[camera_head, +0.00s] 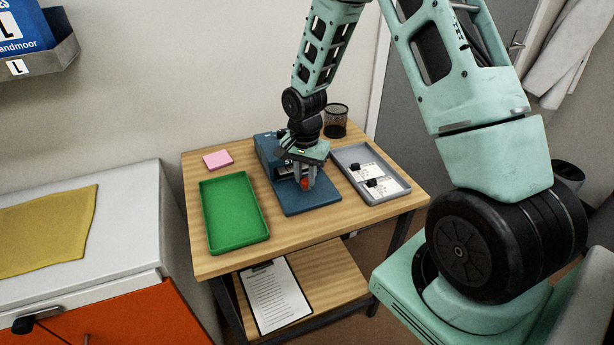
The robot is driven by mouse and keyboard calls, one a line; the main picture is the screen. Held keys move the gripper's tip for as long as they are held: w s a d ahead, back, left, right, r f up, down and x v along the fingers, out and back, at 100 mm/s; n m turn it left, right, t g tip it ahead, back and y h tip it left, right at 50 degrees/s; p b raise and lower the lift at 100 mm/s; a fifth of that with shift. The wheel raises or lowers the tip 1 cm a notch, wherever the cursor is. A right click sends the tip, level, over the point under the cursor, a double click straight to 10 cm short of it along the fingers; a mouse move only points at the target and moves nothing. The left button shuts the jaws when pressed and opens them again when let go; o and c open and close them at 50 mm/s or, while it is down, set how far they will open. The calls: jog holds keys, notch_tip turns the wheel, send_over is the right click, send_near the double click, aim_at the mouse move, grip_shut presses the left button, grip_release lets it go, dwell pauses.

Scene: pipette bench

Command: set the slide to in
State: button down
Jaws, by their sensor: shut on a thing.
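A blue bench device (310,203) stands in the middle of the wooden table, with a raised block at its back and a flat plate at its front. My gripper (305,178) is over the plate, pointing down. It is shut on a small red-orange part (304,184), which shows between and below the fingers. This part seems to belong to the device's slide. The gripper and wrist hide most of the slide, so I cannot tell its position.
A green tray (233,240) lies left of the device and a grey tray (397,193) with white cards and black pieces lies right. A pink pad (217,159) and black mesh cup (336,121) stand farther back. A clipboard (273,298) lies on the lower shelf.

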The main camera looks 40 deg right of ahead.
jog(key=c, duration=1.2)
grip_release()
jog(key=shift+w+d, duration=0.15)
jog(key=shift+w, duration=0.15)
notch_tip(320, 180, up, 18)
jog(key=shift+f, duration=0.2)
jog(key=shift+s, duration=0.1)
